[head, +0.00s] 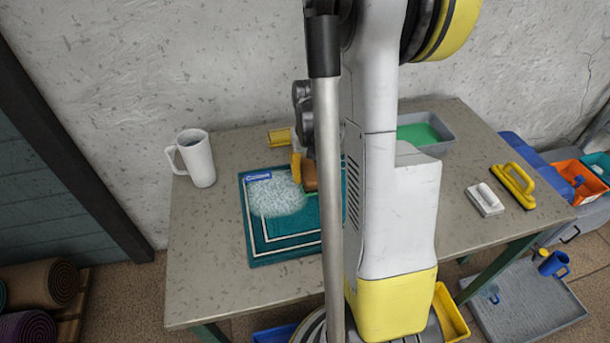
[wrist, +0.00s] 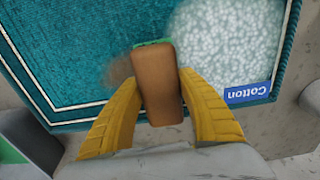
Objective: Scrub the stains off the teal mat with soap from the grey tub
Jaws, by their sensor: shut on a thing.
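The teal mat (head: 284,248) with white border lines lies on the table. A patch of white foam (head: 277,196) covers its upper left part, near the blue "Cotton" label (wrist: 248,93). My gripper (wrist: 160,78) has its yellow fingers shut on a brown block with a green underside (wrist: 161,95), over the mat beside the foam. I cannot tell if the block touches the mat. A brownish stain (wrist: 120,69) shows next to the block in the wrist view. The grey tub (head: 447,142) holds green liquid and stands at the back right. My arm hides the mat's right part.
A white mug (head: 197,160) stands left of the mat. A white brush (head: 485,199) and a yellow-handled tool (head: 513,184) lie at the table's right. An orange bin (head: 578,178) and a grey tray (head: 525,304) lie beyond the right edge. The table's front left is clear.

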